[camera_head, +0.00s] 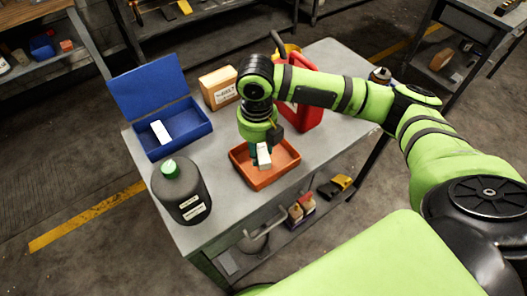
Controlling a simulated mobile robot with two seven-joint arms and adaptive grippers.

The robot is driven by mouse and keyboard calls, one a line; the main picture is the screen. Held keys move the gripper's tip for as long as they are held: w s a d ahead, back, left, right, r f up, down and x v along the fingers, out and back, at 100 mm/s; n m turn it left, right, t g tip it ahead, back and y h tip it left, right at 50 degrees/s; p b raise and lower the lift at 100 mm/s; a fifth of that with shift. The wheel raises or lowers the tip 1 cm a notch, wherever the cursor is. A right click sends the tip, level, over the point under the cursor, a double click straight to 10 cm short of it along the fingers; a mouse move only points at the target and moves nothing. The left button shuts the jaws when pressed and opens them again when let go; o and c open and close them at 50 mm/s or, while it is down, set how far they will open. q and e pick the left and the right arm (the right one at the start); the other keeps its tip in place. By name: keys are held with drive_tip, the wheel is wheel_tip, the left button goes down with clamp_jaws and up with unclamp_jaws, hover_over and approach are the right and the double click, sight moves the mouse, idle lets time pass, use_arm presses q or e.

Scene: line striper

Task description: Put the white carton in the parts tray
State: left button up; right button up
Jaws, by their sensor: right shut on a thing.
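The white carton (264,159) is a small white block in my right gripper (262,150). My right gripper points down and is shut on it, over the orange parts tray (283,178). The carton is at or just above the tray's floor; I cannot tell whether it touches. The fingers and wrist hide part of the carton. The tray is shallow and otherwise looks empty. My left gripper is not in view.
An open blue box (184,146) with a white block (161,132) inside stands at the left. A dark bottle with a green cap (181,191), a cardboard box (218,88) and a red container (309,112) stand around the tray. The grey tabletop (222,215) is clear in front.

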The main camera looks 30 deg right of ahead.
sight(263, 156)
drive_tip(key=shift+w+d+f, duration=0.35)
drive_tip(key=shift+d+f, duration=0.2)
drive_tip(key=shift+d, duration=0.2)
wheel_tip(263, 156, down, 4)
drive_tip(key=shift+d+r+p, duration=0.1)
drive_tip(key=shift+p, duration=0.6)
drive_tip(key=shift+f, duration=0.2)
drive_tip(key=o, duration=1.2)
drive_tip(key=shift+f, duration=0.1)
drive_tip(key=shift+c, duration=0.2)
wheel_tip(263, 156, up, 12)
drive_tip(key=shift+r+b, duration=0.2)
drive_tip(key=shift+b, duration=1.05)
